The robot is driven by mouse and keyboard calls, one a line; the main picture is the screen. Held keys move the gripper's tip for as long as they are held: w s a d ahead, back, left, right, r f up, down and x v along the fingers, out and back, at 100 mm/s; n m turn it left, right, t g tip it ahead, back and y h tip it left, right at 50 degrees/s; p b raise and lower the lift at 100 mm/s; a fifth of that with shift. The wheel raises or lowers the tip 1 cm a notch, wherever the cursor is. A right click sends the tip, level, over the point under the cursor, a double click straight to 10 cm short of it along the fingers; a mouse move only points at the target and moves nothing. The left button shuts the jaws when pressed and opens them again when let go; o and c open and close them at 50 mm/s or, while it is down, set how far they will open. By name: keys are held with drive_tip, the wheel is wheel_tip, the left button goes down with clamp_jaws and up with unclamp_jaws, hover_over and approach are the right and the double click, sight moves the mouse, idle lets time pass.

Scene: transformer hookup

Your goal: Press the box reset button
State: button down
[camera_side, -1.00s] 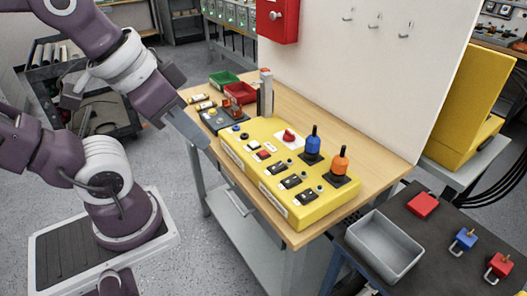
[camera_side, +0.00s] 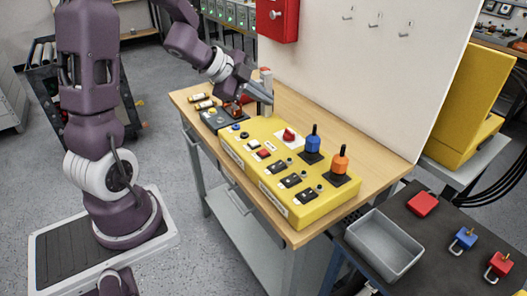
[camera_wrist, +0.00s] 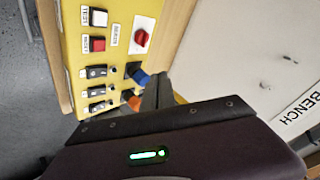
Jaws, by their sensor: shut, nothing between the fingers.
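The yellow control box (camera_side: 240,160) lies on the wooden bench.
A blue-handled switch (camera_side: 313,144) and an orange-handled one (camera_side: 340,162) stand up from the box. A red rotary knob (camera_side: 289,134) is on a white plate. A white panel (camera_side: 365,75) rises behind the bench.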

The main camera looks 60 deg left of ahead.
sight(260, 152)
drive_tip(key=s+f+h, duration=0.1)
drive_tip(key=s+d+f+m+g+h, duration=0.1)
drive_tip(key=f, duration=0.1)
drive_tip(key=shift+w+f, duration=0.1)
drive_tip(key=shift+f, duration=4.25)
drive_tip(key=shift+f, duration=0.15)
drive_tip(key=shift+f, duration=0.25)
drive_tip(key=shift+f, duration=0.45)
drive_tip(key=shift+r, duration=0.85)
